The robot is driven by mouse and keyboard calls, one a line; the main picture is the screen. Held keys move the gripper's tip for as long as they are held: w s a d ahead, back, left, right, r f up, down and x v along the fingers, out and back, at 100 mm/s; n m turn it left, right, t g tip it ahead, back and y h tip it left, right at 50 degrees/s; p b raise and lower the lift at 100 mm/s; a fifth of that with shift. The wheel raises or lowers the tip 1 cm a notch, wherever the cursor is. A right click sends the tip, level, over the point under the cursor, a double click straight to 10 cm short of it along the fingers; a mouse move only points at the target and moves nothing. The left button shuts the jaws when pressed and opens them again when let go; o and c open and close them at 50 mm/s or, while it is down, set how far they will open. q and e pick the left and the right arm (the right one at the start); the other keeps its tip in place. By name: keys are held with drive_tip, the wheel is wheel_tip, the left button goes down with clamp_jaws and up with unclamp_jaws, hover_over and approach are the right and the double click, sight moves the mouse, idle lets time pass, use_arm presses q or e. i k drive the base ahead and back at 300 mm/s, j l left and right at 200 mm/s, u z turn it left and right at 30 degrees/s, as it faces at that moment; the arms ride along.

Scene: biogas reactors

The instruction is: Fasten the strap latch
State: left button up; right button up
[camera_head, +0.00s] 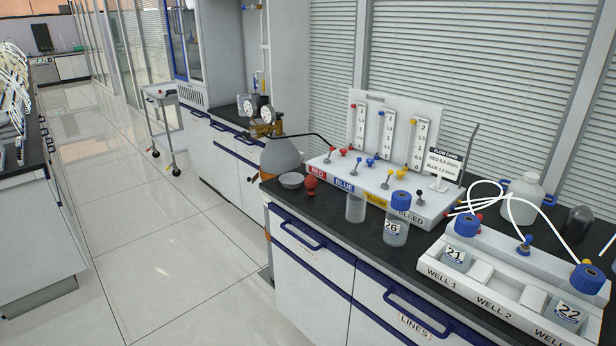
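No strap latch can be clearly made out. A grey gas cylinder (282,154) stands upright at the left end of the bench, with a brass regulator and two round gauges (250,107) at its top. Its lower part is mostly hidden behind the bench corner. A narrow orange-brown strip (267,222) shows below, beside the drawer front; I cannot tell what it is. Neither of my grippers is in view.
The dark bench (328,196) carries a white flow panel (385,185), bottle 26 (396,226), a red bulb (311,185), a shallow dish (291,180) and a white well rack (480,290) with bottles and tubes. Left of the bench, the tiled floor (170,240) is clear. A cart (163,120) stands further back.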

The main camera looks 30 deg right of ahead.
sight(256, 176)
drive_tip(key=i+j+z, duration=0.15)
drive_tip(key=i+z, duration=0.25)
drive_tip(key=i+j+z, duration=0.15)
drive_tip(key=z, duration=0.25)
drive_tip(key=i+j+z, duration=0.2)
drive_tip(key=j+z, duration=0.25)
drive_tip(key=i+j+z, duration=0.15)
drive_tip(key=j+z, duration=0.25)
drive_tip(key=i+j, duration=0.15)
drive_tip(key=j, duration=0.3)
drive_tip(key=i+j+z, duration=0.1)
drive_tip(key=j, duration=0.4)
drive_tip(key=i+j, duration=0.1)
drive_tip(key=j, duration=0.4)
drive_tip(key=i+j+z, duration=0.1)
drive_tip(key=j, duration=0.35)
drive_tip(key=i+j+z, duration=0.1)
drive_tip(key=j, duration=0.4)
